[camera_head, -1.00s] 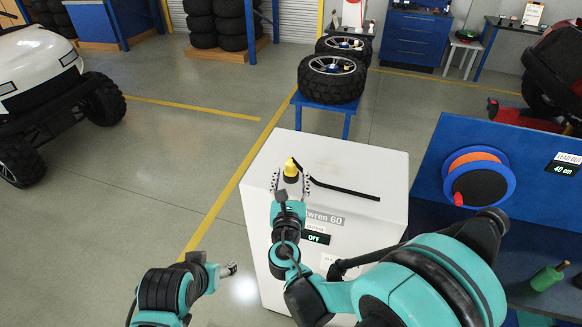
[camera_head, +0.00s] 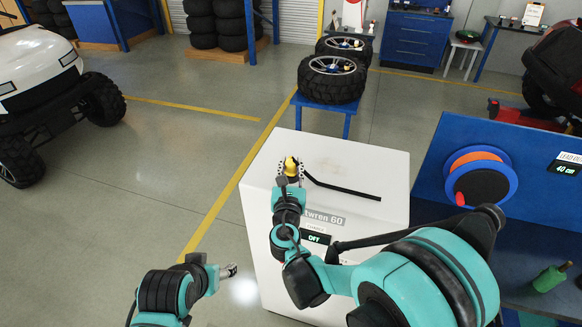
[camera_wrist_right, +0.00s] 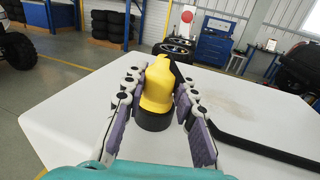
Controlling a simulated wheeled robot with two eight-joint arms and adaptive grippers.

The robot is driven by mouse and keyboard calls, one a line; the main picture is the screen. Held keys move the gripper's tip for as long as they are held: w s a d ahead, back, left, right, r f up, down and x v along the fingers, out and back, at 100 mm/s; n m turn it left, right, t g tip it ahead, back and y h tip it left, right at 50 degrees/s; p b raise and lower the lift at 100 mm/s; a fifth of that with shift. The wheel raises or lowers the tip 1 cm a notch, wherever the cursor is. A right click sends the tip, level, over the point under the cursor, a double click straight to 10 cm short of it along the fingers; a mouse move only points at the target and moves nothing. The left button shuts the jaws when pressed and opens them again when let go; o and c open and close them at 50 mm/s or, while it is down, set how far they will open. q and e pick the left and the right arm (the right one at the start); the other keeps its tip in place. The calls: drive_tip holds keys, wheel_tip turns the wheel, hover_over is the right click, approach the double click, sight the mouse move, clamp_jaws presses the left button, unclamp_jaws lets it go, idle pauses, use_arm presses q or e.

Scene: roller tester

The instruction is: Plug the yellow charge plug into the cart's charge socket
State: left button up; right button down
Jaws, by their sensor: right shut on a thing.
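The yellow charge plug (camera_head: 291,166) has a black base and a black cable. It also shows in the right wrist view (camera_wrist_right: 157,88), upright between the fingers. My right gripper (camera_head: 290,175) is shut on it, over the white charger cabinet (camera_head: 360,170). The black cable (camera_head: 340,188) runs from near the plug to the right across the cabinet top. My left gripper (camera_head: 229,271) is low at the left of the cabinet, away from the plug; its jaws are too small to judge. The white cart (camera_head: 38,68) stands at the far left. I cannot make out its charge socket.
The cabinet's display (camera_head: 317,237) reads OFF. A blue bench with an orange and blue reel (camera_head: 478,178) and a display reading 40 cm (camera_head: 563,168) stands at the right. Tyres (camera_head: 332,80) on a blue stand are behind the cabinet. The floor between cabinet and cart is clear.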

sight(291, 158)
wheel_tip(291, 158, up, 4)
drive_tip(key=shift+r+p, duration=0.15)
drive_tip(key=shift+p, duration=0.95)
drive_tip(key=d+r+p, duration=0.1)
drive_tip(key=d+r, duration=0.2)
drive_tip(key=d, duration=0.3)
drive_tip(key=s+d+r+p, duration=0.1)
drive_tip(key=d+r+p, duration=0.1)
drive_tip(key=d, duration=0.3)
drive_tip(key=shift+s+d+r, duration=0.2)
drive_tip(key=shift+d+r, duration=0.15)
drive_tip(key=shift+r, duration=0.5)
drive_tip(key=c, duration=1.8)
unclamp_jaws()
clamp_jaws()
